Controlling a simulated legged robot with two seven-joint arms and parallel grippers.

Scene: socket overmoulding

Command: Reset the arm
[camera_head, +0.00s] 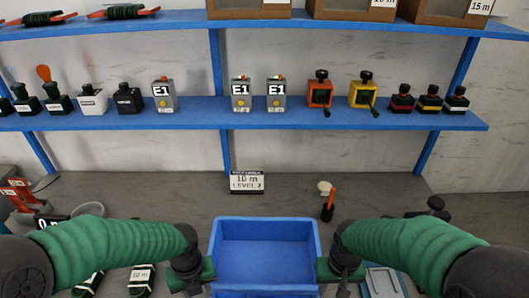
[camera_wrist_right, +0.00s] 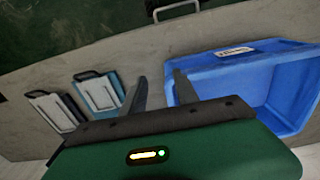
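My two green-sleeved arms reach in from both sides of the head view. My right gripper (camera_head: 328,270) is at the right side of a blue bin (camera_head: 264,224). In the right wrist view, the two dark fingers of the right gripper (camera_wrist_right: 161,76) stand apart, with nothing seen clamped between them. The left rim of the blue bin (camera_wrist_right: 235,62) is close to the fingers; whether they touch it is unclear. My left gripper (camera_head: 205,271) is at the bin's left side, its fingers not clear. The bin's visible inside looks empty.
A sign reading 10 m (camera_head: 247,183) stands behind the bin. An orange-handled tool (camera_head: 328,206) stands to its right. A blue shelf (camera_head: 200,114) carries several devices. In the right wrist view, a pale blue-framed tray (camera_wrist_right: 100,92) lies left of the fingers.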

